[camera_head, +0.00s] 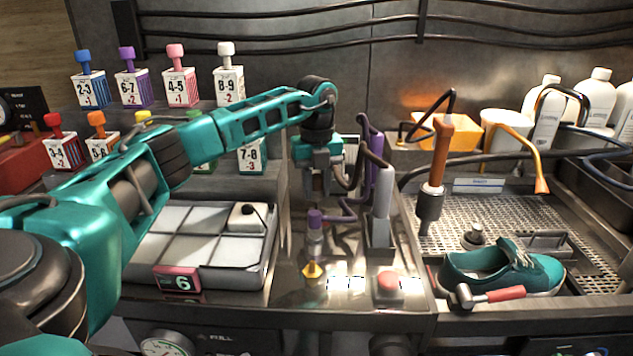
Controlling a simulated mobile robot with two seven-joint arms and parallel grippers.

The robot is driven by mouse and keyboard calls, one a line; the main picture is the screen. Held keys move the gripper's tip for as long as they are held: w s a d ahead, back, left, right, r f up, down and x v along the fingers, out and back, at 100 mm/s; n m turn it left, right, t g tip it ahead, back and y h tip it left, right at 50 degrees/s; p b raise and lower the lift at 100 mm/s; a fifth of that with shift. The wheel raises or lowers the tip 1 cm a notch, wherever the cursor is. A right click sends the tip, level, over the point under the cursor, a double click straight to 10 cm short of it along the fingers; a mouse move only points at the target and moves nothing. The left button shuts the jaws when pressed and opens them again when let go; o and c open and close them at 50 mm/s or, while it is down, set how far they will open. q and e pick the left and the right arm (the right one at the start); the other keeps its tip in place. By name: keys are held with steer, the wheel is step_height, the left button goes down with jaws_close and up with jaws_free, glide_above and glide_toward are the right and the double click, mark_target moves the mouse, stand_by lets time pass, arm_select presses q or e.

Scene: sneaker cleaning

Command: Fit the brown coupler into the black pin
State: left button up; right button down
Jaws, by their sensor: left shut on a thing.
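My left gripper (318,192) reaches in from the left and points down over the middle of the counter. It is shut on a dark thing mostly hidden by the fingers, with a dark hose (350,184) beside it. I cannot tell if that is the brown coupler. A brown cylinder (437,152) with a dark lower end stands upright to the right, apart from the gripper. A purple coupler (315,217) on a metal stem stands just below the fingers. I cannot clearly make out the black pin. My right gripper is out of view.
A divided tray (162,277) lies left of the gripper. A grey upright block (381,205) stands close on its right. A teal sneaker (500,268) lies at the right.

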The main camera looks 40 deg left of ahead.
mark_target(316, 188)
arm_select(q)
steer(key=shift+p, duration=0.5)
stand_by(0.9)
steer(key=shift+p, duration=0.6)
stand_by(0.5)
steer(key=shift+f+b, duration=0.6)
steer(key=shift+f, duration=1.1)
steer(key=o, duration=1.1)
steer(key=shift+c, duration=0.2)
step_height(316, 188, up, 13)
steer(key=shift+f, duration=0.1)
steer(key=shift+s, duration=0.1)
